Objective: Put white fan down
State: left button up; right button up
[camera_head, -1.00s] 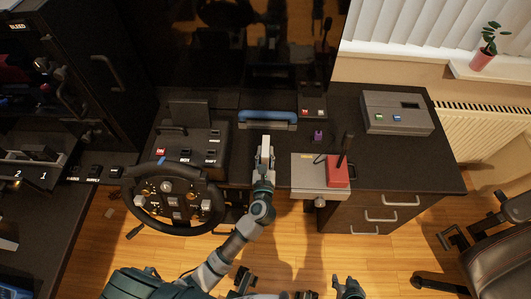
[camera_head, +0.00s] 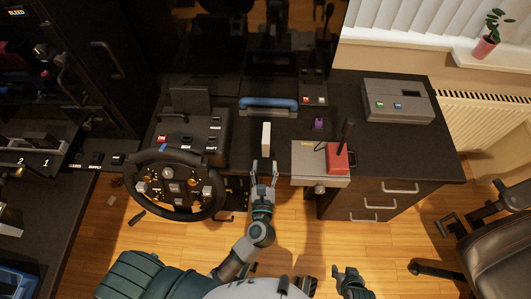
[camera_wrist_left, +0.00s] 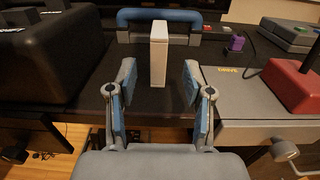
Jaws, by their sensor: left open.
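The white fan (camera_head: 266,138) is a slim white block standing upright on the dark desk, in front of the blue-handled bar. It also shows in the left wrist view (camera_wrist_left: 159,54). My left gripper (camera_head: 264,166) is open and empty at the desk's front edge, just short of the fan. In the left wrist view its two fingers (camera_wrist_left: 157,84) are spread apart, with the fan beyond and between them, not touching. My right gripper (camera_head: 347,277) is low at the bottom of the head view, away from the desk, and its jaw state is unclear.
A racing wheel (camera_head: 174,187) is mounted left of my left arm. A grey plate with a red-based lever (camera_head: 339,158) is to the right. The blue-handled bar (camera_head: 268,103) is behind the fan. A grey box (camera_head: 397,100) sits at the desk's right.

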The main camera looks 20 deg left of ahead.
pick_arm(q)
jog(key=s+d+r+m+t+h, duration=0.1)
jog(key=s+d+r+m+h, duration=0.2)
jog(key=m+h, duration=0.65)
jog(key=s+d+r+m+t+h, duration=0.1)
jog(key=s+d+r+m+h, duration=0.25)
jog(key=m, duration=1.05)
jog(key=s+f+m+g, duration=0.3)
jog(key=f+m+g, duration=0.2)
jog(key=f+m, duration=0.2)
jog(key=s+a+f+m+g+y, duration=0.1)
jog(key=s+f+m+g, duration=0.2)
jog(key=f+m, duration=0.4)
notch_tip(320, 180, down, 3)
jog(key=shift+s+a+r+g, duration=0.15)
jog(key=shift+a+r+g, duration=0.1)
jog(key=shift+g, duration=0.65)
jog(key=shift+o, duration=0.5)
jog(key=s+a+f+m+g+y, duration=0.4)
jog(key=s+a+f+y, duration=0.1)
jog(key=a, duration=0.5)
jog(key=shift+s+a+f+y, duration=0.15)
jog(key=shift+s+f+y, duration=0.35)
jog(key=shift+s, duration=0.45)
jog(key=shift+f, duration=0.15)
